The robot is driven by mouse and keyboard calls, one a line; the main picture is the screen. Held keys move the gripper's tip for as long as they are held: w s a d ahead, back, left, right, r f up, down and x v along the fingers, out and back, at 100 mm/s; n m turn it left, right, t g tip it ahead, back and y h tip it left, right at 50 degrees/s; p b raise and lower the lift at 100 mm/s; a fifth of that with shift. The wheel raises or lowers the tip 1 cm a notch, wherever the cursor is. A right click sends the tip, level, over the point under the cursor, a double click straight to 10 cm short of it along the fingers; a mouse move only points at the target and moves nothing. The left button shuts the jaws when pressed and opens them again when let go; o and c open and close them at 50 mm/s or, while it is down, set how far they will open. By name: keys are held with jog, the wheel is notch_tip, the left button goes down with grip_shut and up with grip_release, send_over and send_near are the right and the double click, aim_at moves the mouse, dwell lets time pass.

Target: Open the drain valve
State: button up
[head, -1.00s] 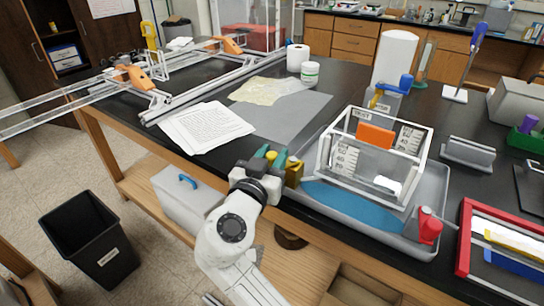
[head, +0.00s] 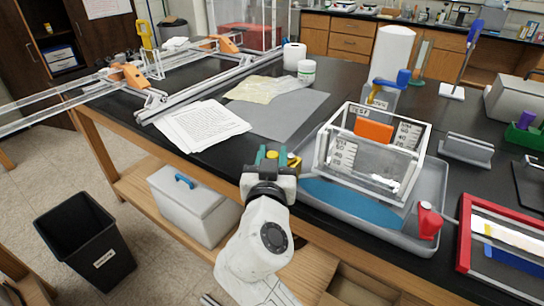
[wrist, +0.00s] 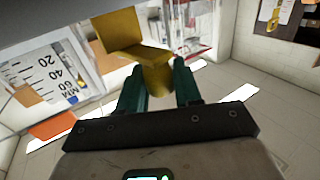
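A yellow valve handle (head: 294,164), which looks like the drain valve, sits at the near left corner of the grey tray (head: 440,190). My gripper (head: 270,155) is just left of it in the head view, with its teal fingers pointing away from me. In the wrist view the yellow handle (wrist: 152,72) shows at the fingertips, its lower part in line with the gap between the spread fingers (wrist: 159,75). The gripper is open. I cannot tell whether the fingers touch the handle. Part of the valve is hidden in the head view.
A clear tank (head: 345,180) with scales stands in the tray, above blue water (head: 350,203). A red object (head: 428,220) is at the tray's right corner. Papers (head: 200,126) lie left. The table's front edge is close below my gripper. A grey box (head: 190,205) sits underneath.

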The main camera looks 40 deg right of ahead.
jog(key=o, duration=0.3)
jog(key=shift+o, duration=0.2)
jog(key=b+v, duration=0.1)
jog(key=v, duration=1)
jog(key=shift+w, duration=0.1)
